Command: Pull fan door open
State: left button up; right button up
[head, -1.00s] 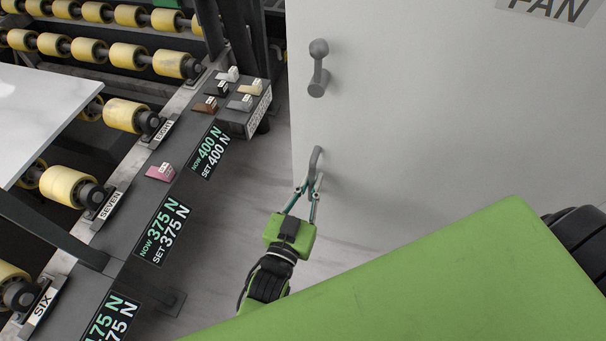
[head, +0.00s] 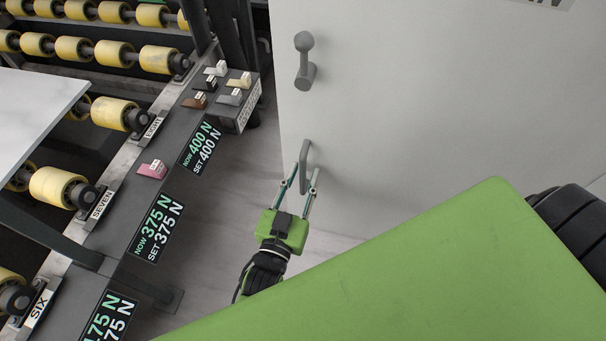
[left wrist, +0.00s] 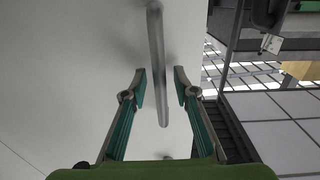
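The pale grey fan door (head: 420,110) fills the upper right of the head view and looks closed. A grey bar handle (head: 304,158) is fixed low near its left edge. A grey lever latch (head: 304,62) sits above it. My left gripper (head: 304,181) is at the bar handle with its fingers spread on either side of the bar's lower part. In the left wrist view the bar handle (left wrist: 157,55) runs between the two open fingertips (left wrist: 160,88), with a gap on both sides. My right gripper is not in view.
A dark control rail (head: 125,215) with force displays and small coloured switches (head: 220,88) runs along the left. Yellow rollers (head: 62,187) and a white slab (head: 35,115) lie beyond it. Grey floor (head: 225,200) is clear between rail and door.

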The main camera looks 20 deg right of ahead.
pick_arm(q)
jog(key=v, duration=1.2)
jog(key=s+a+f+n+g+y+b, duration=0.1)
jog(key=a+f+g+y, duration=0.15)
jog(key=a+f, duration=0.65)
jog(key=s+a+f+n+g+y+b, duration=0.1)
jog(key=a+f+y, duration=0.15)
jog(key=f, duration=1.25)
jog(key=s+a+f+n+g+y+b, duration=0.1)
jog(key=a+f+g+y+b, duration=0.3)
jog(key=f, duration=0.9)
jog(key=s+a+f+n+g+y, duration=0.1)
jog(key=s+a+f+g, duration=0.1)
jog(key=s+a+f, duration=0.7)
jog(key=s+a+f+n+g+y, duration=0.2)
jog(key=s+a+f, duration=0.7)
jog(key=s, duration=0.5)
jog(key=shift+f+g, duration=0.15)
jog(key=shift+g, duration=0.2)
jog(key=shift+s+a, duration=0.15)
